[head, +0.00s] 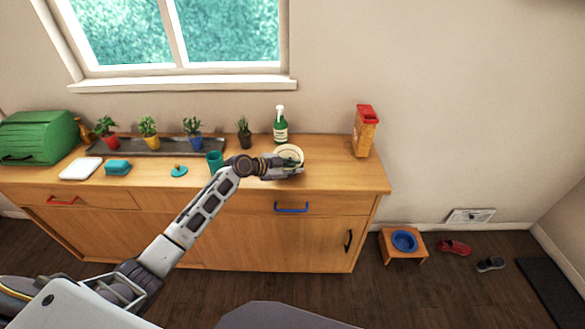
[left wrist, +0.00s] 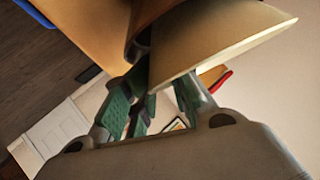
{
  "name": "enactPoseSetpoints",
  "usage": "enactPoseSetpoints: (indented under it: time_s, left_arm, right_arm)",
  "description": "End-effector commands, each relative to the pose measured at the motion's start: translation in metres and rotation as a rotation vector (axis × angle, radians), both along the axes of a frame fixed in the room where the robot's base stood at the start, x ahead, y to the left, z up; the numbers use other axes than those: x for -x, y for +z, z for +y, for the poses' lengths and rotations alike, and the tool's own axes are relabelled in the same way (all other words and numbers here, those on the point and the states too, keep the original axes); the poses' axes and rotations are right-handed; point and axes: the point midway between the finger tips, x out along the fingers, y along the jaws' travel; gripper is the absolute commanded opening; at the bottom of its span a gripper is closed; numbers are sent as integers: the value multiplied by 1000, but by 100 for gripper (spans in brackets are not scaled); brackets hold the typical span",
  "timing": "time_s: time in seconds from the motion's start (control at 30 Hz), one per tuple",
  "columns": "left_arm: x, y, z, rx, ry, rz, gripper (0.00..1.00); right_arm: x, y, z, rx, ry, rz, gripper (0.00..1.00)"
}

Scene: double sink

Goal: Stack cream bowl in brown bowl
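The cream bowl (head: 290,153) is at the right part of the wooden counter in the head view, just behind my left gripper (head: 297,171). In the left wrist view the cream bowl (left wrist: 225,38) is large and close, and its rim reaches down to between the green-padded fingers of my left gripper (left wrist: 160,90). The fingers look apart, but the bowl hides part of the right one, so I cannot tell whether they grip it. A brown curved surface (left wrist: 146,25), likely the brown bowl, shows against the cream bowl; I cannot make it out in the head view. My right gripper is out of view.
A teal cup (head: 215,161) stands left of my left gripper. A green bottle (head: 280,127) and potted plants (head: 243,133) stand behind. An orange box with a red top (head: 364,133) is at the right. Some bare counter (head: 345,178) lies near the right edge.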

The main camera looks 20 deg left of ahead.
Motion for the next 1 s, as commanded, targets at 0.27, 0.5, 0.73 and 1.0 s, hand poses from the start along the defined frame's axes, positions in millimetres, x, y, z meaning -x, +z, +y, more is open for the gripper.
enactPoseSetpoints:
  time_s: [0.27, 0.5, 0.73, 1.0]
  left_arm:
    - [1, -5, 3, -5, 4, 8, 31]
    - [0, -2, 4, -3, 5, 3, 31]
    - [6, 3, 9, -3, 5, -1, 31]
    - [23, 15, 23, -3, 5, -2, 31]
  right_arm:
    - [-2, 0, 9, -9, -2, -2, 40]
    - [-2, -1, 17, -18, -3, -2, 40]
    - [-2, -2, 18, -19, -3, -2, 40]
    - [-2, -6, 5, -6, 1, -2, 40]
